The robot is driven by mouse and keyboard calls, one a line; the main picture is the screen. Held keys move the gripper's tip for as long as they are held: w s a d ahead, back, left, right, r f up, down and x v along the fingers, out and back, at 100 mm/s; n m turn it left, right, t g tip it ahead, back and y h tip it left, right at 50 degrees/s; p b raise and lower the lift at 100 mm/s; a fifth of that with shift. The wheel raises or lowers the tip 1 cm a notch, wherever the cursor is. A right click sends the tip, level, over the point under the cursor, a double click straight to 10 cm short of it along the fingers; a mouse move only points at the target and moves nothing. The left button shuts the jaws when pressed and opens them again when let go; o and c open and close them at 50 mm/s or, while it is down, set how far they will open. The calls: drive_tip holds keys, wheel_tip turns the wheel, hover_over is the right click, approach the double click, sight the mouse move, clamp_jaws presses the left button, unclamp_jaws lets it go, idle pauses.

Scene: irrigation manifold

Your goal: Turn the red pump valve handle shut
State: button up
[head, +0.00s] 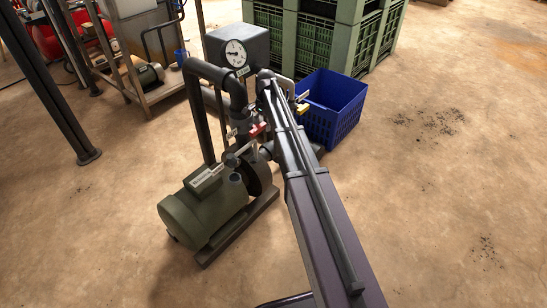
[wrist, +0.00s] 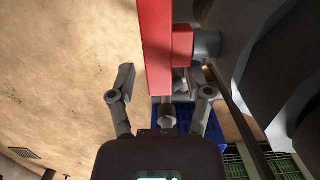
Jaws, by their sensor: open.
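The red pump valve handle (wrist: 155,48) is a long flat bar in the wrist view, running down from the top edge with a short red stub joining a grey fitting at its right. In the head view a small red part of it (head: 258,130) shows among the pipes, partly hidden by my arm. My gripper (wrist: 161,77) is open, one finger on each side of the bar in the picture. I see a gap at the left finger; the right finger is close to the stub, and I cannot tell whether it touches. My gripper is hard to make out in the head view.
The green pump motor (head: 207,210) stands on a base left of my arm. A pressure gauge (head: 235,53) and dark pipes (head: 199,115) rise behind it. A blue crate (head: 330,115) and stacked green crates (head: 325,42) stand behind. The floor at right is clear.

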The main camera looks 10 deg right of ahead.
sight(262, 124)
drive_tip(key=shift+s+r, duration=0.1)
drive_tip(key=shift+a+r+t+h, duration=0.1)
drive_tip(key=shift+r+t+h, duration=0.05)
drive_tip(key=shift+t+h, duration=0.3)
drive_tip(key=shift+r+p, duration=0.35)
drive_tip(key=shift+p, duration=0.25)
wheel_tip(262, 124, up, 13)
drive_tip(key=p, duration=1.3)
drive_tip(key=s+f+n+b, duration=0.3)
drive_tip(key=s, duration=0.7)
drive_tip(key=s+a+f+n+b, duration=0.1)
drive_tip(key=s+f+n+b, duration=0.3)
drive_tip(key=s, duration=0.6)
drive_tip(key=s+f+n+b, duration=0.3)
drive_tip(key=s+f+b, duration=0.1)
drive_tip(key=s, duration=0.6)
drive_tip(key=shift+a+f+n, duration=0.2)
drive_tip(key=shift+n, duration=0.1)
wheel_tip(262, 124, up, 38)
drive_tip(key=p, duration=3.7)
drive_tip(key=shift+s+p, duration=0.2)
drive_tip(key=shift+p, duration=0.1)
